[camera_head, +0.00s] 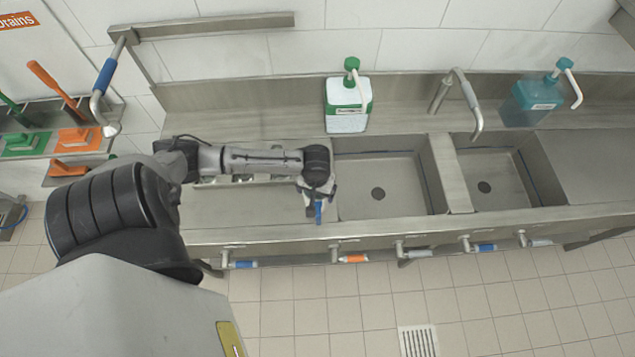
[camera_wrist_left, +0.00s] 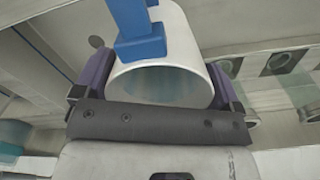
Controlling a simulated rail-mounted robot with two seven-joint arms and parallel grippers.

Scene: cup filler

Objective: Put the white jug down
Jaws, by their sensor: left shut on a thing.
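My left gripper (camera_head: 317,196) is over the metal counter, just left of the left sink basin. Its jaws are shut on the white jug, which the arm mostly hides in the head view; its blue handle (camera_head: 318,212) shows there, pointing toward the front edge. In the left wrist view the white jug (camera_wrist_left: 184,50) sits between the two purple finger pads of the left gripper (camera_wrist_left: 158,85), its round open mouth toward the camera. I cannot tell whether the jug touches the counter. My right gripper is not in view.
Two sink basins, left (camera_head: 385,190) and right (camera_head: 495,180), lie to the right. A white-and-green pump bottle (camera_head: 348,113) and a teal pump bottle (camera_head: 530,103) stand on the back ledge. A tap (camera_head: 468,100) rises between the basins. Bare counter (camera_head: 240,205) lies left of the gripper.

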